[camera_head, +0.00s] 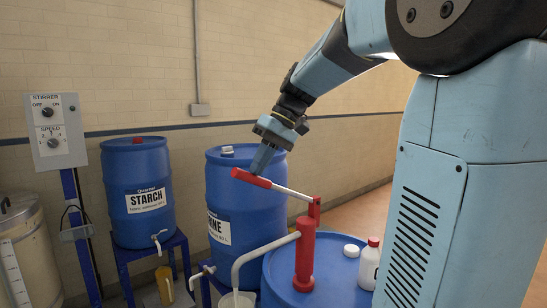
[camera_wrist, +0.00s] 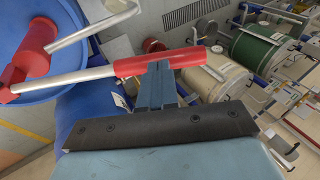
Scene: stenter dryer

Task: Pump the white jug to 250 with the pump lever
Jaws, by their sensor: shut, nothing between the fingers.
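The pump is red, with a red body (camera_head: 305,255) on a blue drum and a grey lever ending in a red handle (camera_head: 250,178). The lever slopes up to the left from its pivot. My gripper (camera_head: 259,169) is shut and empty, pointing down, with its fingertips at the red handle. In the wrist view the fingertips (camera_wrist: 160,68) overlap the handle (camera_wrist: 158,62); I cannot tell whether they touch it. The white jug (camera_head: 237,300) stands under the pump's spout (camera_head: 262,250), mostly cut off by the bottom edge. Its fill level cannot be read.
The pump's blue drum (camera_head: 330,285) also carries a white bottle with a red cap (camera_head: 369,265) and a white cap (camera_head: 351,250). Behind stand a second blue drum (camera_head: 265,215) and the starch drum (camera_head: 138,190) on a stand. A stirrer control box (camera_head: 55,130) is at left.

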